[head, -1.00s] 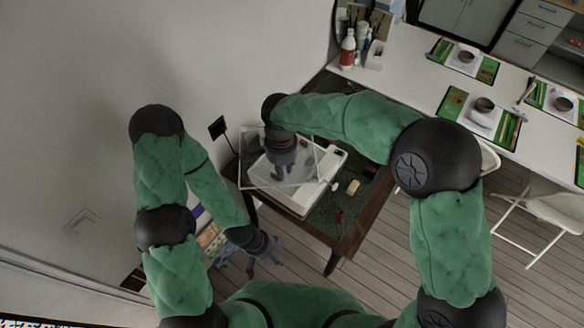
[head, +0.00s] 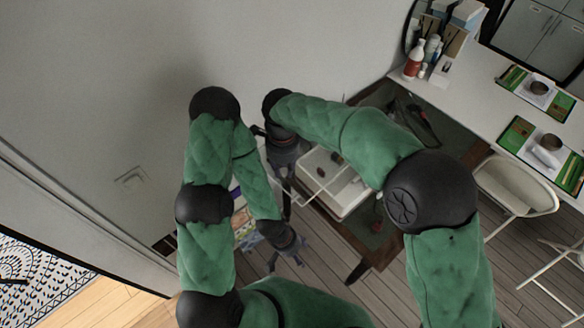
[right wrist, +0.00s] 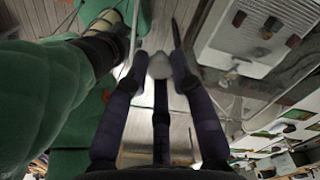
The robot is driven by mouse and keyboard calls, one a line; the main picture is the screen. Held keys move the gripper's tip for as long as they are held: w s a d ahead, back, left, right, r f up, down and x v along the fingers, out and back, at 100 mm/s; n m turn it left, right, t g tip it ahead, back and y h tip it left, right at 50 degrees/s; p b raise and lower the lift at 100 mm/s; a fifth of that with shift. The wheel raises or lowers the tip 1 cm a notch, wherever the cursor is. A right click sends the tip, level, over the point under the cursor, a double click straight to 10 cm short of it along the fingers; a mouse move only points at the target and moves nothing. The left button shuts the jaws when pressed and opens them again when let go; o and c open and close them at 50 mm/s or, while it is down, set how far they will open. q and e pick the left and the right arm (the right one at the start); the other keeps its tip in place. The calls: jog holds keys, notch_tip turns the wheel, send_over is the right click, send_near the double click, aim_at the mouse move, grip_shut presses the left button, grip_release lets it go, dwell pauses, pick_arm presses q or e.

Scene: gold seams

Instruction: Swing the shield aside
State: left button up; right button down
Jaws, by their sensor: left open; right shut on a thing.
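My right gripper (head: 285,178) is partly hidden by its own arm in the head view. In the right wrist view its fingers (right wrist: 160,62) are closed around a pale rounded knob (right wrist: 160,66). The clear shield (head: 312,196) shows only as thin pale edges beside and in front of the white tray (head: 343,207); most of its outline is hard to see. The tray also shows in the right wrist view (right wrist: 228,55), with small dark and reddish pieces in it. My left gripper (head: 287,254) is open and empty, below and apart from the shield.
The tray stands on a dark wooden table (head: 372,253) by the grey wall. A long white counter (head: 465,102) with bottles, green mats and bowls is at the upper right. White folding chairs (head: 512,186) stand at the right. Wooden floor is open in front.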

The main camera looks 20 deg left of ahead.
jog(key=shift+a, duration=0.2)
jog(key=c, duration=1.1)
grip_release()
jog(key=shift+o, duration=0.2)
notch_tip(320, 180, up, 12)
